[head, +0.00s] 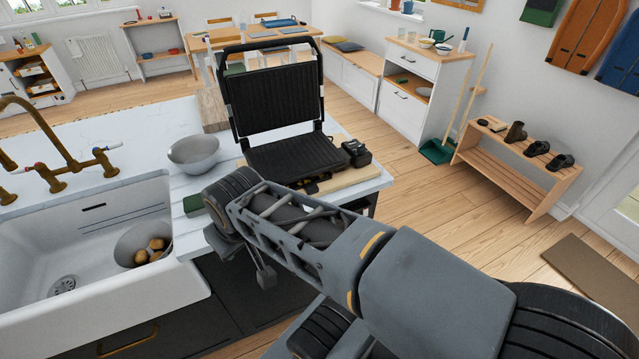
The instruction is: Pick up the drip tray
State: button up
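A black contact grill (275,115) stands open on the counter, its ribbed lid raised. I cannot make out a drip tray for certain. A small black object (356,152) sits at the grill's right side on a wooden board (350,179), and I cannot tell whether it is the tray. The grill's lower front is partly hidden by my arm. My gripper (264,274) shows only as a small dark part below the wrist, in front of the counter edge. It appears apart from the grill, and its fingers are not clear enough to tell open from shut.
A grey bowl (194,153) and a green sponge-like block (193,205) are left of the grill. The white sink (100,235) with a brass tap (55,140) holds a bowl (143,244) of potatoes or similar. Open wooden floor (430,200) lies to the right.

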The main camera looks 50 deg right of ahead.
aim_at(310, 186)
jog(key=z, duration=1.25)
jog(key=i, duration=0.5)
jog(key=k, duration=0.5)
jog(key=z, duration=1.35)
jog(key=k, duration=1.05)
jog(key=u, duration=1.55)
jog(key=i, duration=0.5)
jog(key=z, duration=0.05)
